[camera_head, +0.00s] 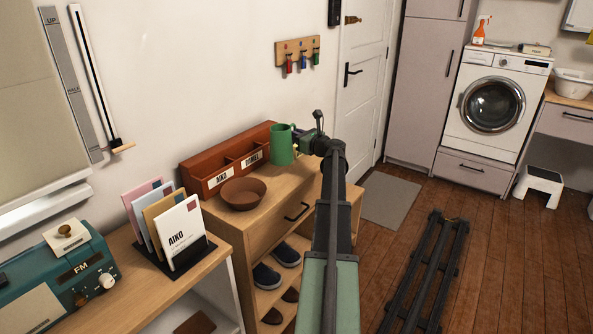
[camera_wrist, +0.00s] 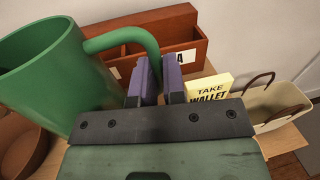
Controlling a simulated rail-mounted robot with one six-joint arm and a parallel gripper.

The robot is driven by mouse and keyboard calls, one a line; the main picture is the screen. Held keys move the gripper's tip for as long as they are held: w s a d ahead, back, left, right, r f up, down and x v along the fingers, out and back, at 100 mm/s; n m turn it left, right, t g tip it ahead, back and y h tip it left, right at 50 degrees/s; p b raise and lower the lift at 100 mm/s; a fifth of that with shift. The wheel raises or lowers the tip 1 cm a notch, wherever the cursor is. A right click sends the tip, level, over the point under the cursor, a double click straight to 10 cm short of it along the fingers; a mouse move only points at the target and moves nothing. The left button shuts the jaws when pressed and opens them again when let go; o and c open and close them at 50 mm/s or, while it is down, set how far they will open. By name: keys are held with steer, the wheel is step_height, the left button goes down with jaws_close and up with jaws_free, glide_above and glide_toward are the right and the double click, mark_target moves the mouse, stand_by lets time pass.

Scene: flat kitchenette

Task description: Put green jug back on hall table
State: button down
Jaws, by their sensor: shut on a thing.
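The green jug (camera_head: 281,145) is upright over the hall table (camera_head: 270,215), in front of the red-brown letter box. I cannot tell whether its base touches the top. My gripper (camera_head: 299,146) is to the right of the jug, shut on its handle. In the wrist view the jug (camera_wrist: 50,75) fills the left side, and its curved handle passes between the purple fingers of my gripper (camera_wrist: 160,75). The jug's base is hidden there.
The letter box (camera_head: 205,172) with name labels stands along the wall. A brown bowl (camera_head: 243,193) is left of the jug. In the wrist view a yellow "TAKE WALLET" note (camera_wrist: 208,88) and a cream basket (camera_wrist: 275,105) stand to the right. Shoes (camera_head: 286,254) fill the shelves below.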

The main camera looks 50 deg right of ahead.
step_height(320, 180, down, 6)
steer(key=b, duration=0.4)
steer(key=shift+b, duration=0.3)
steer(key=shift+r, duration=0.25)
steer(key=shift+f, duration=0.25)
steer(key=c, duration=1.2)
jaws_free()
steer(key=shift+r, duration=0.1)
steer(key=shift+r+p, duration=0.35)
steer(key=shift+p, duration=0.1)
steer(key=s+a, duration=0.1)
steer(key=s, duration=1.1)
steer(key=shift+a+f, duration=0.2)
steer(key=shift+a, duration=0.1)
